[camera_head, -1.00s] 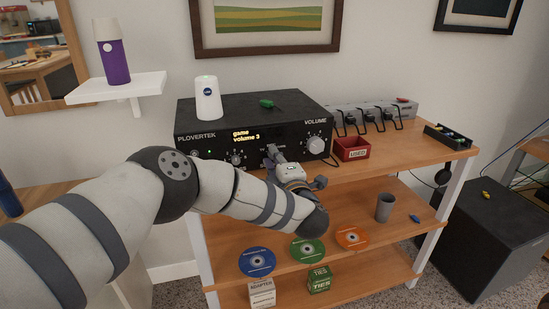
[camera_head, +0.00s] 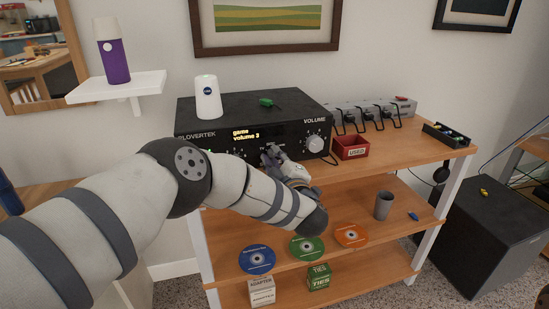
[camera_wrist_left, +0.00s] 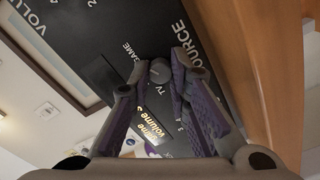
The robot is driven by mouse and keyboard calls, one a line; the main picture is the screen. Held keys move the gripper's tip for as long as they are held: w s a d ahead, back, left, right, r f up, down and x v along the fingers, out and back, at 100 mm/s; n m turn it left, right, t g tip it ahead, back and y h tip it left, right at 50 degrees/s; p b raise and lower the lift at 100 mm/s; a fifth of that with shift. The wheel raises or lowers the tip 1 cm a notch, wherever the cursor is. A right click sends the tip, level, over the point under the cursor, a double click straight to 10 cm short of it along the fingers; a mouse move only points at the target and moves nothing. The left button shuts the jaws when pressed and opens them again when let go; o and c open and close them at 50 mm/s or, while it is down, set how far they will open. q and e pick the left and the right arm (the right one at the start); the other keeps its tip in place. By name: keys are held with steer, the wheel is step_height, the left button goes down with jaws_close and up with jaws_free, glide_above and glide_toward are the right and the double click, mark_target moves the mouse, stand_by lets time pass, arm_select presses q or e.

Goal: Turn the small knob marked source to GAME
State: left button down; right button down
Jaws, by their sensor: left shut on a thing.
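The black receiver (camera_head: 220,112) stands on the top shelf, and its display (camera_head: 245,135) reads "game" and "volume 3". The small source knob (camera_wrist_left: 160,70) is a dark round knob in the left wrist view, with SOURCE, GAME and TV printed around it. My left gripper (camera_wrist_left: 161,69) is shut on this knob, one finger on each side. In the head view my left gripper (camera_head: 270,156) is at the receiver's lower front and hides the knob. The knob's pointer cannot be made out.
The larger VOLUME knob (camera_head: 316,144) is right of my left gripper. A red USED box (camera_head: 351,152) and a power strip (camera_head: 372,113) stand farther right. A white device (camera_head: 208,98) and a green item (camera_head: 266,102) rest on the receiver. Discs lie on the shelf below.

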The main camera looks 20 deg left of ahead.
arm_select(q)
steer(key=shift+f, duration=0.15)
steer(key=c, duration=1.5)
jaws_free()
steer(key=shift+s, duration=0.1)
steer(key=v, duration=1.2)
